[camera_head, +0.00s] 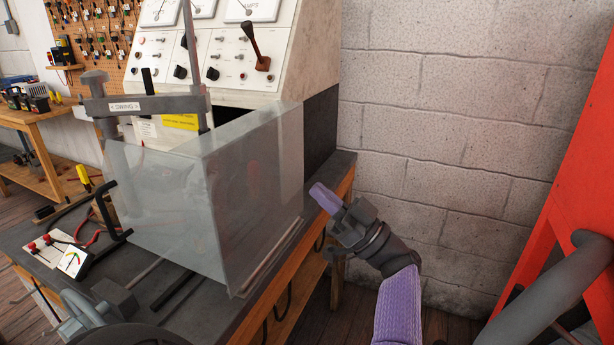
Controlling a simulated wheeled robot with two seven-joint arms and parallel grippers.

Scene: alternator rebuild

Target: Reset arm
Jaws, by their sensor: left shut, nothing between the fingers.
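The purple forearm runs down to the bottom edge. A grey bar labelled SWING (150,105) lies level across the top left of the shield, with a post at its left end. My right gripper is not in view.
The dark bench top (205,300) carries the shield, a small gauge (74,262) and cables. Behind is a white panel (215,60) with dials and a lever (256,47). A block wall (440,140) is behind my gripper. A red frame (580,190) stands at the right.

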